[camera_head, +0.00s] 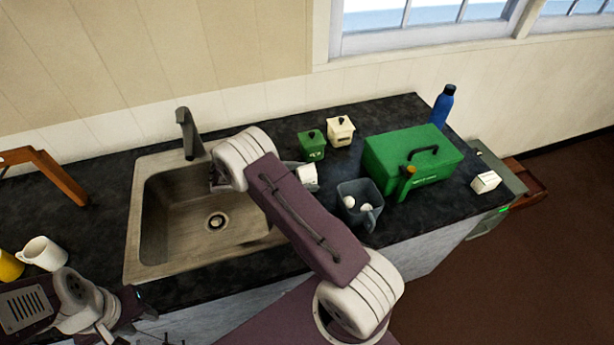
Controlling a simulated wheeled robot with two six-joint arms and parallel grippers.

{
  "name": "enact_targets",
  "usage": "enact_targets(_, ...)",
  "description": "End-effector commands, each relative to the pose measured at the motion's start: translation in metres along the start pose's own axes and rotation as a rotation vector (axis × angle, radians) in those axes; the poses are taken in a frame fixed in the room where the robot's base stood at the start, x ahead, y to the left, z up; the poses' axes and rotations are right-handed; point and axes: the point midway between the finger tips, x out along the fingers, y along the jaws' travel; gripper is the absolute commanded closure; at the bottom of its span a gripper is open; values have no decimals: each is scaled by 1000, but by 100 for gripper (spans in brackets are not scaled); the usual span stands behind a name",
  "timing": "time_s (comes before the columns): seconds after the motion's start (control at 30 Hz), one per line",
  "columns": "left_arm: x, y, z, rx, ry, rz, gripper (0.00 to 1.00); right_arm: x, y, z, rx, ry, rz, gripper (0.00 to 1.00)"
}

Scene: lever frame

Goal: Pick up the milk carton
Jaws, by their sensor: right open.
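A small white box (486,182), the closest match to a milk carton, stands at the right end of the dark counter. It is too small to read any label. My right arm crosses the middle of the view, well left of this box. A small dark end part (218,181) shows over the sink beside that arm's elbow; its fingers are mostly hidden and nothing is seen held there. My left gripper (130,308) is at the lower left, in front of the counter edge, far from the box; its fingers are unclear.
A green toolbox (412,160) stands left of the box, with a blue bottle (441,105) behind. A grey pitcher (350,205), green canister (312,146) and cream canister (340,130) stand nearer the sink (150,225). A white mug (43,253) is at left.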

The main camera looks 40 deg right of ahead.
Motion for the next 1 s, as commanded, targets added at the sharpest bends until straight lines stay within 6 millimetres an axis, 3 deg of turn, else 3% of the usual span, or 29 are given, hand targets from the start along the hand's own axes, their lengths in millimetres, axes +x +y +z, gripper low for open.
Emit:
enact_targets(0.2, -13, 0, -1, 0, 0, 0, 64, 36, 1, 5, 0, -1, -4, 27)
enact_targets(0.47, -13, 0, -1, 0, 0, 0, 64, 41, 1, 3, 0, 0, -1, 27)
enact_targets(0.7, -13, 0, -1, 0, 0, 0, 64, 41, 1, 3, 1, 0, -1, 92)
enact_targets(1.0, -12, 0, -1, 0, 0, 0, 64, 39, 2, 6, 2, 0, -1, 92)
